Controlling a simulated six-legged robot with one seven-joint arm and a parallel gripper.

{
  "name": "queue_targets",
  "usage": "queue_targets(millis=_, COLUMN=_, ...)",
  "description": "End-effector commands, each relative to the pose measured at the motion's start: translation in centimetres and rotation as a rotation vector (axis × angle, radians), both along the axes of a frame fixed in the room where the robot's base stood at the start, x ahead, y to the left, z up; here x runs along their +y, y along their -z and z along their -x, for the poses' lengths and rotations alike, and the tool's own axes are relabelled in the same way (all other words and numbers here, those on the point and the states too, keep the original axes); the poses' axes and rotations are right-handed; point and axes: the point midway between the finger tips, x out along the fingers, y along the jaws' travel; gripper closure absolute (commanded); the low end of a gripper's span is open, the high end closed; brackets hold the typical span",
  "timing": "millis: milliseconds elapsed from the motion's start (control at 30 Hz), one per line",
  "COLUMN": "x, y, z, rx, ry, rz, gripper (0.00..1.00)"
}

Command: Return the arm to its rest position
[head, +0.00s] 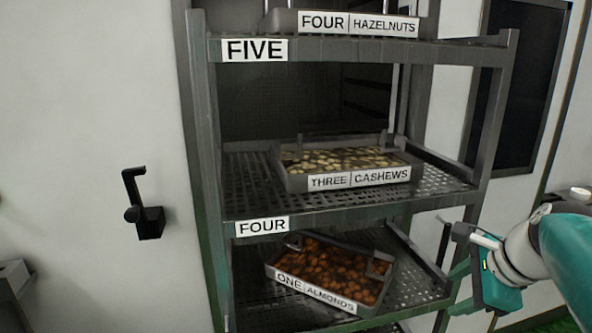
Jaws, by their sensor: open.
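My arm (565,250), teal and white, reaches in from the right edge. My gripper (458,287) is at the lower right, beside the right post of a dark metal rack. Its teal fingers are apart and nothing shows between them. The gripper is to the right of the tray of almonds (310,290), which sits askew on the lowest visible shelf. I cannot tell whether the gripper touches the rack.
The rack (205,150) has shelves labelled FIVE (255,49) and FOUR (262,227). A cashew tray (358,180) sits on the middle shelf, a hazelnut tray (357,23) on top. A dark handle (145,205) is on the pale wall at left.

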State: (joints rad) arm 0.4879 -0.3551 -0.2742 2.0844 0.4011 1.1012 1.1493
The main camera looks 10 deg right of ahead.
Motion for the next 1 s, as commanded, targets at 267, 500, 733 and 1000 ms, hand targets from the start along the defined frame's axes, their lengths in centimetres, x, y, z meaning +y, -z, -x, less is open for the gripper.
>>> queue_targets(millis=267, x=14.2, y=4.0, z=1.2, rx=-0.031, ry=-0.999, rz=0.585, gripper=0.51)
queue_targets(millis=500, x=20.4, y=7.0, z=4.0, rx=-0.072, ry=-1.642, rz=1.001, gripper=0.51)
queue_targets(millis=733, x=21.3, y=7.5, z=4.5, rx=-0.077, ry=-1.770, rz=1.089, gripper=0.51)
queue_targets(millis=1000, x=21.2, y=7.5, z=4.5, rx=-0.076, ry=-1.764, rz=1.085, gripper=0.51)
